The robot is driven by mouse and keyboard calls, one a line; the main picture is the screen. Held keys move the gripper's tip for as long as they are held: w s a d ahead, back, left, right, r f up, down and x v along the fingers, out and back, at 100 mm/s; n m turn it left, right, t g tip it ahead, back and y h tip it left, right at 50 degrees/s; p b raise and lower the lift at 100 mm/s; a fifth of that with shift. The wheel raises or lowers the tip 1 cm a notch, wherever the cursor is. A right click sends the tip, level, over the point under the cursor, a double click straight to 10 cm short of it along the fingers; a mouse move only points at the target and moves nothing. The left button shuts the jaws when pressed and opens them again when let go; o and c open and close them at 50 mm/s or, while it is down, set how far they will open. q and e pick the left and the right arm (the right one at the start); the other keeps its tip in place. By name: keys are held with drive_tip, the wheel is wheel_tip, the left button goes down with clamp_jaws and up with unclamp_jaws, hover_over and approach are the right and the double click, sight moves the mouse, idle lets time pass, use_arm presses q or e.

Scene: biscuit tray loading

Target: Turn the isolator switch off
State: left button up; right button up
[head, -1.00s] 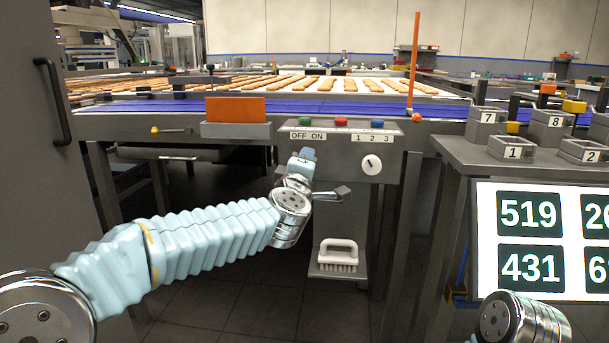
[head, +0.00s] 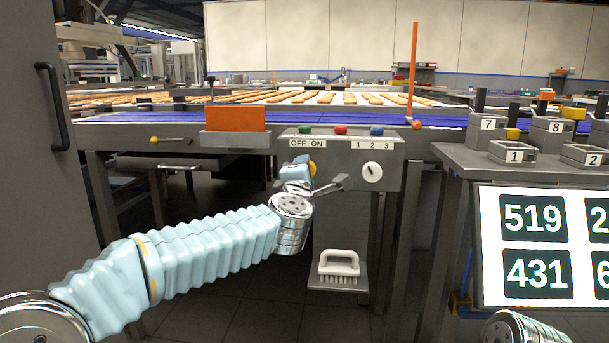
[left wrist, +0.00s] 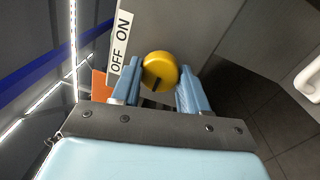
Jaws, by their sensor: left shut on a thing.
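The isolator switch is a round yellow knob (left wrist: 160,71) on the grey panel, beside the OFF ON label (left wrist: 121,42). In the left wrist view it sits between the two blue fingers of my left gripper (left wrist: 153,87), which is shut on it. A dark mark shows on the knob's lower part in that view. In the head view a yellow edge of the knob (head: 313,169) shows beside the gripper, below the OFF ON label (head: 307,143); the hand hides the rest. Of my right arm only a metal link shows at the bottom; its gripper is out of view.
The panel also has green, red and blue buttons (head: 341,131) and a white dial (head: 372,172). A brush (head: 338,264) lies on a shelf below. The biscuit conveyor (head: 200,118) runs behind. A side table with numbered blocks (head: 513,153) stands at right.

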use_arm(q)
drive_tip(key=o, duration=1)
drive_tip(key=shift+o, duration=0.2)
drive_tip(key=s+a+f, duration=0.1)
drive_tip(key=s, duration=1.2)
drive_tip(key=shift+s+a+b, duration=0.35)
drive_tip(key=shift+a, duration=0.05)
